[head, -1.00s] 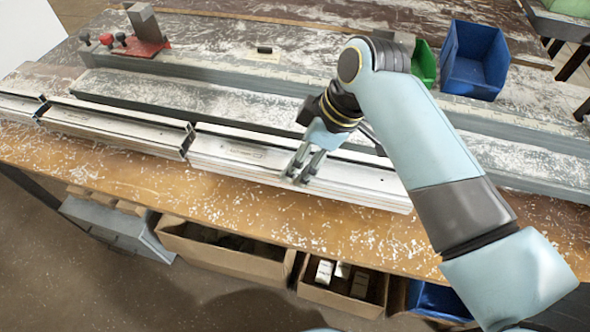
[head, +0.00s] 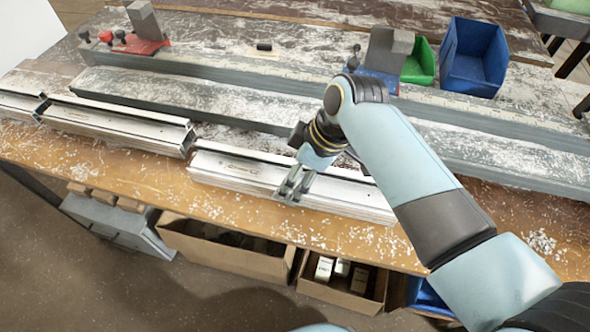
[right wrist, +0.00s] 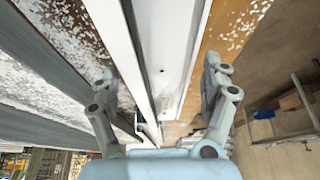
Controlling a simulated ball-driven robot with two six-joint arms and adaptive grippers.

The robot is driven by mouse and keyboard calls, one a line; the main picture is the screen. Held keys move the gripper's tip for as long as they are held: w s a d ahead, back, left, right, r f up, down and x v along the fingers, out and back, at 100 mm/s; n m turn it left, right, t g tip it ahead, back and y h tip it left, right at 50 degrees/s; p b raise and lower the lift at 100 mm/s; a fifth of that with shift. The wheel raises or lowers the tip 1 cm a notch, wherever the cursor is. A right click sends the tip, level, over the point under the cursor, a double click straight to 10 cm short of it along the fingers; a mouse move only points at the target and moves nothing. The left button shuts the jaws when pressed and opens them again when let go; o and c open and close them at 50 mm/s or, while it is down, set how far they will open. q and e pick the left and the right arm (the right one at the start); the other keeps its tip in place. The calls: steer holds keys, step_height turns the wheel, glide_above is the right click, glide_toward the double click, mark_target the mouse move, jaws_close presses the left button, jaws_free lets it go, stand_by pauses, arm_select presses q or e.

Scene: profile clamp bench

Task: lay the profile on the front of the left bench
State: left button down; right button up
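The profile (head: 235,170), a long pale metal channel, lies lengthwise along the front part of the wooden bench (head: 340,235), its right part behind my right arm. I cannot tell whether it rests on the wood or hangs just above it. My right gripper (head: 293,188) is at its middle. In the right wrist view the fingers of this gripper (right wrist: 162,78) stand on either side of the profile (right wrist: 172,55), which runs between them; contact at the fingertips is hard to see. My left gripper is not in view.
Another profile (head: 120,125) lies to the left, with a small gap between. Behind run long grey beams (head: 180,100), a red clamp (head: 140,44) and a blue clamp (head: 378,78). Blue (head: 474,60) and green (head: 420,65) bins stand at the back. Cardboard boxes (head: 225,250) sit below the front edge.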

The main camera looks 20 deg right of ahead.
steer(key=shift+o, duration=0.5)
steer(key=shift+r, duration=0.1)
steer(key=shift+d+r, duration=0.1)
steer(key=shift+r, duration=0.2)
steer(key=v, duration=1.1)
steer(key=shift+s, duration=0.2)
steer(key=shift+d, duration=0.1)
